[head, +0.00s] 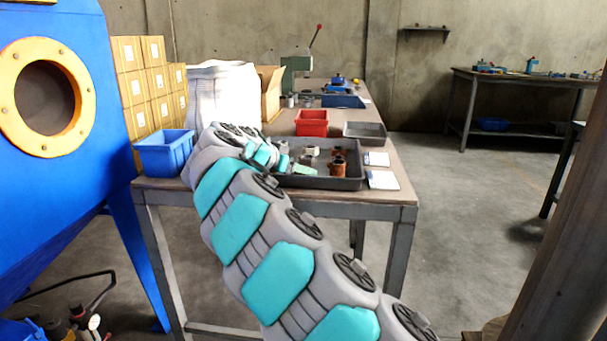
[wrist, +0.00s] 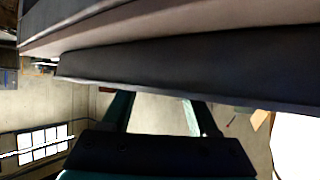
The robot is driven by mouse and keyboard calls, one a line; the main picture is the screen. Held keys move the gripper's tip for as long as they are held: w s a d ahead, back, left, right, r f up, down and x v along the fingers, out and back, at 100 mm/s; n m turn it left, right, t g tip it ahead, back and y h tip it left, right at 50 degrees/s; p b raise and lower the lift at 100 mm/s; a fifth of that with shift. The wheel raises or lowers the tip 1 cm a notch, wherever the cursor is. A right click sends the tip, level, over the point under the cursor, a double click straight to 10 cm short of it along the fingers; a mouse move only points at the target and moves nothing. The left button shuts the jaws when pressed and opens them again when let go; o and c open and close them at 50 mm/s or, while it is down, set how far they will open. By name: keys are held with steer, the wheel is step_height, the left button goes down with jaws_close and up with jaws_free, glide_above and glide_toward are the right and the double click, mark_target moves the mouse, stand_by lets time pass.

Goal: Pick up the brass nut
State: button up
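The dark grey tray (head: 335,183) sits on the near table and holds several small metal parts. A reddish-brown part (head: 338,164) stands in its right half, and a pale part (head: 312,151) lies further back. I cannot tell a brass nut among these small parts. My gripper (head: 303,169) is at the tray's left part, partly hidden by my arm. In the wrist view my gripper (wrist: 158,102) has its two fingers apart, with nothing seen between them. A long dark edge (wrist: 180,88) crosses close beyond the fingertips there; the tray's contents are not visible.
A blue bin (head: 165,155) stands at the table's left corner. A red bin (head: 312,123) and a small grey tray (head: 365,132) are behind the large tray. White cards (head: 383,180) lie to its right. A blue machine (head: 60,210) and stacked boxes (head: 150,85) are at left.

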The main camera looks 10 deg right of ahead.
jaws_close()
stand_by(0.5)
